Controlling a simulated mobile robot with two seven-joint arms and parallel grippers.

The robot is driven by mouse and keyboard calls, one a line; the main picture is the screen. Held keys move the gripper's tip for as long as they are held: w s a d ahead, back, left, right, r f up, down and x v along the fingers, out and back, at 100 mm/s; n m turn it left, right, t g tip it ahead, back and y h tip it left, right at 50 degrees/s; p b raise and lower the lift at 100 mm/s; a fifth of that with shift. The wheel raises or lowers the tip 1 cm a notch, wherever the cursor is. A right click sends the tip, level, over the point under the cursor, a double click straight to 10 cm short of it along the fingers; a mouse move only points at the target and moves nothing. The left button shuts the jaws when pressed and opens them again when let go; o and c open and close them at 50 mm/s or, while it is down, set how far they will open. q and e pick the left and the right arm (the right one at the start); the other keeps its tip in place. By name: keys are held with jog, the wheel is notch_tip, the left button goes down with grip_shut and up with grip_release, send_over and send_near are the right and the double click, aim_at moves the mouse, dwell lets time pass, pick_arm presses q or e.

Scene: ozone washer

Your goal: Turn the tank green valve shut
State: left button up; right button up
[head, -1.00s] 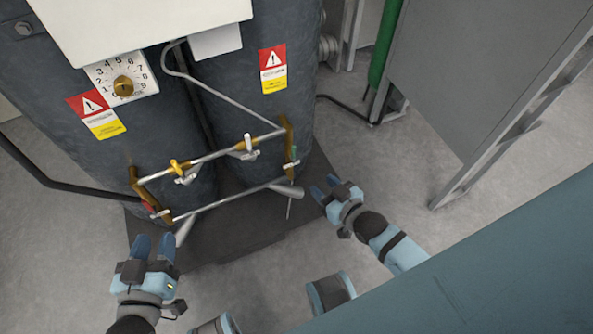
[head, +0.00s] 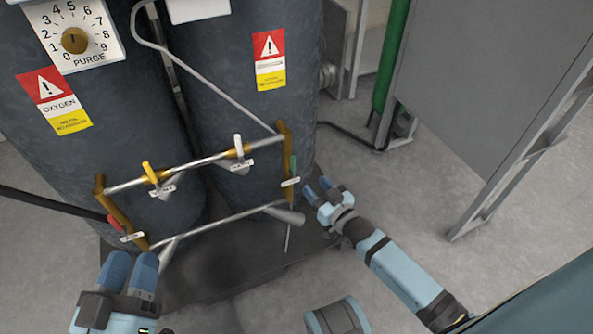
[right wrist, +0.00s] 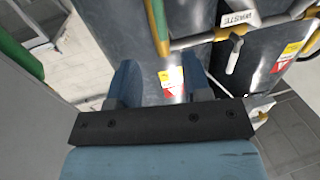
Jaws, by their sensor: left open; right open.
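The green valve handle (head: 293,165) is a small upright lever at the right end of the pipe frame, beside the brass upright and just above a white label. In the right wrist view, a green strip (right wrist: 161,18) runs along the brass upright beyond my fingers. My right gripper (head: 322,188) is open and empty, a little right of and below the green valve, apart from it. Its two blue fingers also show in the right wrist view (right wrist: 163,82). My left gripper (head: 132,262) is open and empty at lower left, below the red valve handle (head: 115,222).
Two dark tanks (head: 265,130) stand behind the pipes. A yellow lever (head: 150,172) and a white lever (head: 239,146) sit on the upper pipe. A purge dial (head: 75,40) is upper left. A grey cabinet (head: 480,80) and green pipe (head: 392,60) stand at right.

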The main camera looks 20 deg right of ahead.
aim_at(295, 165)
pick_arm(q)
jog(key=f+g+b, duration=0.1)
jog(key=f, duration=0.1)
jog(key=f+g+b, duration=0.1)
jog(key=f, duration=0.1)
jog(key=shift+w+d+f+b, duration=0.1)
jog(key=shift+d+f+b, duration=0.1)
jog(key=shift+f+b, duration=0.1)
pick_arm(e)
jog(key=w, duration=0.3)
jog(key=w+a, duration=0.1)
jog(key=w, duration=0.2)
jog(key=w+a, duration=0.1)
jog(key=w, duration=0.2)
jog(key=shift+w, duration=0.15)
grip_shut()
